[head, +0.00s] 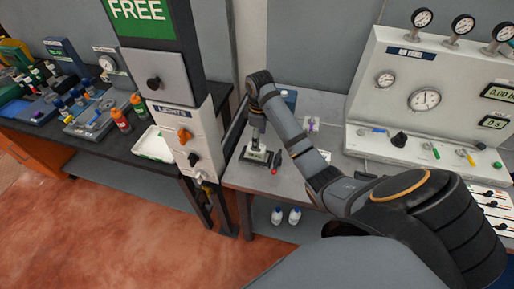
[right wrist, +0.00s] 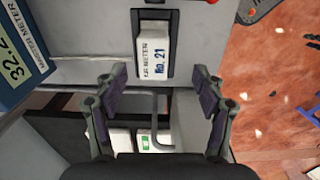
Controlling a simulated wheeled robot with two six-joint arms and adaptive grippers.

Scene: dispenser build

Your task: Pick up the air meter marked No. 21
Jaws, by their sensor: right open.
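The air meter marked No. 21 (right wrist: 155,62) shows in the right wrist view as a white block with dark lettering, seated in a dark frame on a grey surface. "No. 21" is readable; part of the other word is cut off. My right gripper (right wrist: 161,84) is open, its two dark fingers spread left and right of the meter's line, with nothing between the tips. The meter lies just beyond the fingertips. In the head view, my right arm reaches down over a small stand with a white label (head: 256,155) on the grey table. My left gripper is not in view.
A blue water meter box (right wrist: 22,58) reading 32.4 stands at the left in the right wrist view. A red-tipped lever (head: 274,171) is beside the stand. A gauge panel (head: 430,85) stands right, and a LIGHTS post (head: 185,135) left.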

